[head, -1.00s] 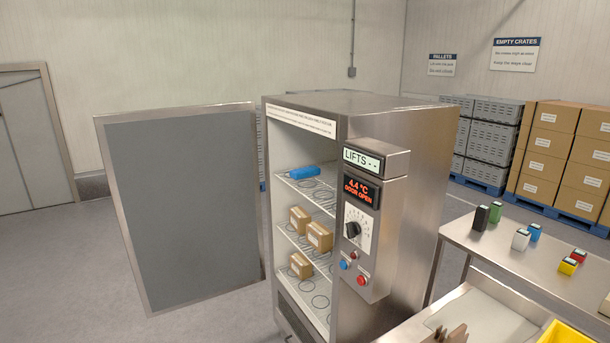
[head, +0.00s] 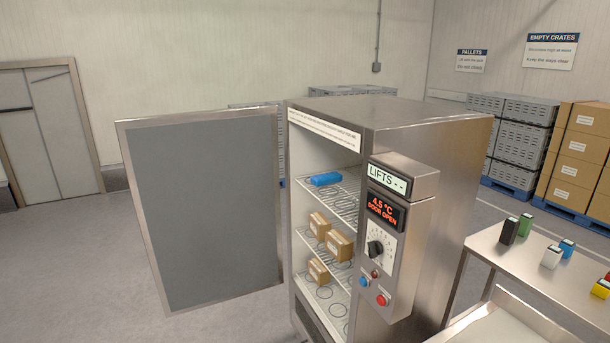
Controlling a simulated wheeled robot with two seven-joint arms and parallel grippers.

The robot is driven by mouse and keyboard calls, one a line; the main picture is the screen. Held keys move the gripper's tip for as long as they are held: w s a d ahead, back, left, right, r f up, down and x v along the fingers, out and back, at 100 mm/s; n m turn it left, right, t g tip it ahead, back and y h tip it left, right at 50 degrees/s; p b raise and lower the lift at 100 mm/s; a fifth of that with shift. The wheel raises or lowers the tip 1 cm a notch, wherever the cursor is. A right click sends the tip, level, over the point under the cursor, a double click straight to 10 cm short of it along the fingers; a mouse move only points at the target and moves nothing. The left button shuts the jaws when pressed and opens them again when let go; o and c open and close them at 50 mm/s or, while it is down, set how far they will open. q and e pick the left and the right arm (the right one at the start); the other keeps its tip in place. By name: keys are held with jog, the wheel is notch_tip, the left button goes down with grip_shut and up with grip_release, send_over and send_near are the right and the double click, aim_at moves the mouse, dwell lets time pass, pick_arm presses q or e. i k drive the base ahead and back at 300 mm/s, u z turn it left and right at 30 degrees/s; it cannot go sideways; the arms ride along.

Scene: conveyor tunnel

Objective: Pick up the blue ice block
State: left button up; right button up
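The blue ice block (head: 326,179) lies on the top wire shelf (head: 345,200) inside the open steel cabinet (head: 425,118), near the shelf's left side. Nothing touches it from above. Neither of my grippers shows in the head view.
The cabinet door (head: 205,210) stands wide open to the left. Brown cartons (head: 339,245) sit on the lower shelves. A control box (head: 385,240) juts from the cabinet's front right, its display reading 4.5 °C, door open. A steel table (head: 530,262) with small coloured blocks stands right.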

aim_at(319, 180)
jog(key=u, duration=0.6)
jog(key=i, duration=1.85)
